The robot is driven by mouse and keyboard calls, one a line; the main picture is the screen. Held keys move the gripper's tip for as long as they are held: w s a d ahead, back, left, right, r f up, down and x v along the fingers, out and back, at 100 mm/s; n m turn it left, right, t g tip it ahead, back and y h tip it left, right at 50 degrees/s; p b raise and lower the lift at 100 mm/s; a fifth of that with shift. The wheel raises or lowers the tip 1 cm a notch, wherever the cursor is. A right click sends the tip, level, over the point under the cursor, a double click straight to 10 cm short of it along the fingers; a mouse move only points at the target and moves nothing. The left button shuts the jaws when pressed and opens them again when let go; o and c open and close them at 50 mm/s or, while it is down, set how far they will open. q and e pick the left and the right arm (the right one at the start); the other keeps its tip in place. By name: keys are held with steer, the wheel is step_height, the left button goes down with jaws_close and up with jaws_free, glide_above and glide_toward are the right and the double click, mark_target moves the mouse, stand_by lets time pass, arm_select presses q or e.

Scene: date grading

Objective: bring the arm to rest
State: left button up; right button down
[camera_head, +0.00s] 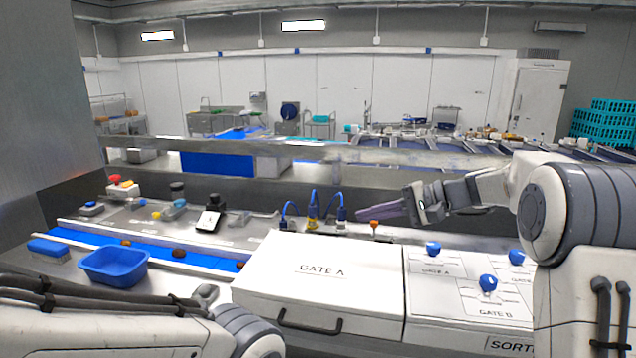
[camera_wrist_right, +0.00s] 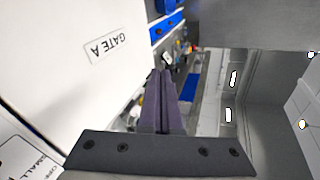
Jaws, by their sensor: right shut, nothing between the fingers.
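My right gripper (camera_head: 384,209) shows in the head view, held in the air above the back edge of the panels, pointing left. Its two purple-grey fingers are closed together with nothing between them; they also show in the right wrist view (camera_wrist_right: 160,98). My left arm crosses the lower left of the head view, but its gripper is out of the picture. Below and left of the right gripper is the white box cover marked GATE A (camera_head: 320,270), which also shows in the right wrist view (camera_wrist_right: 105,45).
A panel with blue knobs (camera_head: 488,283) lies below my right arm. An orange-topped lever (camera_head: 374,226) stands close below the right fingers. Blue cable connectors (camera_head: 340,213) stand left of them. A blue conveyor (camera_head: 190,257) carries several dates beside a blue bin (camera_head: 113,265).

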steer(key=s+a+f+g+b, duration=0.1)
steer(key=s+a+f, duration=0.1)
steer(key=s+a+f+n+g+h+b, duration=0.1)
steer(key=s+a+f, duration=0.2)
steer(key=s+a+f+n+h+b, duration=0.1)
steer(key=s+a+f, duration=0.1)
steer(key=shift+s+a+f+g, duration=0.3)
steer(key=shift+a+f+g, duration=0.05)
steer(key=shift+g, duration=0.05)
steer(key=s+a+f+n+g+h+b, duration=0.2)
steer(key=s+f+n+h+b, duration=0.15)
steer(key=s+f, duration=0.55)
steer(key=s+a+f+n+g+h+b, duration=0.1)
steer(key=s+a+f+n+h+b, duration=0.15)
steer(key=s+f+b, duration=0.6)
steer(key=s+d+f+n+h, duration=0.2)
steer(key=s+d+f, duration=0.1)
steer(key=s, duration=0.3)
steer(key=s+d+f+n+t+h+b, duration=0.1)
steer(key=s+d+f+n+h, duration=0.1)
steer(key=s+f, duration=0.3)
steer(key=shift+s+d+n+t, duration=0.3)
steer(key=shift+s+d+n, duration=0.25)
steer(key=shift+s, duration=0.45)
